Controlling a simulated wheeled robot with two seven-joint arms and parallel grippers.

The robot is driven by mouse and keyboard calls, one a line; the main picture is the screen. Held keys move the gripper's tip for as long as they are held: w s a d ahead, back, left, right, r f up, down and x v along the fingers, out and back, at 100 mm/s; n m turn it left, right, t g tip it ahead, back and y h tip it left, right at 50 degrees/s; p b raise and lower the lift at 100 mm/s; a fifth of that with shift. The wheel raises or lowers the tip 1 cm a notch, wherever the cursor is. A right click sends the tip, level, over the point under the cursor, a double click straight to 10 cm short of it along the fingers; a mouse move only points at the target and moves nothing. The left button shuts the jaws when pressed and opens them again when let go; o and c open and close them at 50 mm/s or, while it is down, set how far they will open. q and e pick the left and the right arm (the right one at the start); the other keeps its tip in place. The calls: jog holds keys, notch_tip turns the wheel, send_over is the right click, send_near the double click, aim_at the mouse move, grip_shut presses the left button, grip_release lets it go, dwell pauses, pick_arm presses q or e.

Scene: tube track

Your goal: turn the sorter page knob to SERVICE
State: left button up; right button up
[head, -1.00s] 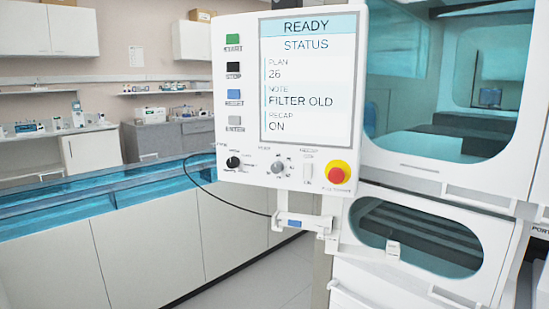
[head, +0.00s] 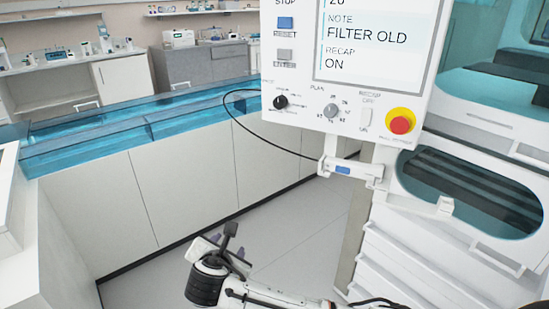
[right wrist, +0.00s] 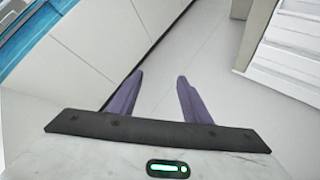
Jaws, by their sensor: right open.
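The control panel (head: 350,138) hangs at the upper middle of the head view, its top cut off. A black knob (head: 281,102) is at its lower left, with marks around it too small to read. A grey knob (head: 331,110), labelled PLAN, is to its right. I cannot read which label names the black knob or where it points. My right gripper (head: 227,245) is low in the head view, below the panel and apart from it. In the right wrist view its two purple fingers (right wrist: 160,80) are apart with nothing between them. My left gripper is not in view.
A red stop button (head: 400,124) on a yellow base and a small white switch (head: 366,117) sit right of the knobs. A bracket with a handle (head: 343,170) is under the panel. A black cable (head: 262,143) loops left. Open floor (head: 285,215) lies below.

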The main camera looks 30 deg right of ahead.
jog(key=w+d+r+n+h, duration=0.1)
jog(key=w+d+r+h, duration=0.15)
jog(key=r, duration=0.55)
jog(key=w+d+r+n+h, duration=0.1)
jog(key=w+d+r+h, duration=0.15)
jog(key=r, duration=0.55)
jog(key=g+h+p, duration=0.1)
jog(key=h+p, duration=0.1)
jog(key=h, duration=0.3)
send_near(278, 103)
jog(key=shift+x, duration=4.15)
jog(key=shift+c, duration=0.2)
jog(key=shift+a, duration=0.1)
jog(key=c, duration=1)
